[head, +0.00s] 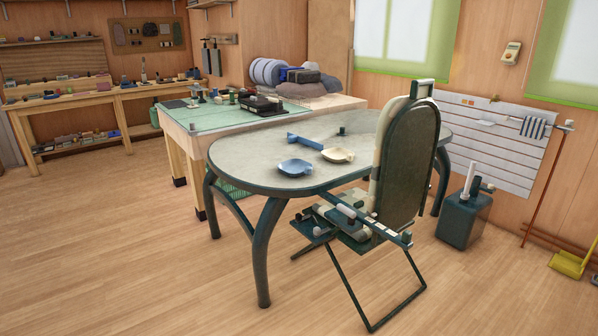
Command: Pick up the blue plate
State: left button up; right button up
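The blue plate (295,168) lies on the near edge area of an oval grey table (250,160) with dark green legs. It looks small and shallow, and nothing covers it. A cream plate (338,156) lies just to its right, close beside it. Neither of my grippers shows in the head view.
A blue tool-like object (305,142) and a small dark item (342,130) are on the table behind the plates. A green folding chair (405,165) stands at the table's right front side. A dark green canister (464,219) stands farther right. The wooden floor (130,260) at front left is clear.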

aim_at(293, 167)
jog(key=u, duration=0.15)
jog(key=i, duration=1.45)
jog(key=z, duration=0.7)
jog(key=i, duration=0.85)
jog(key=z, duration=0.5)
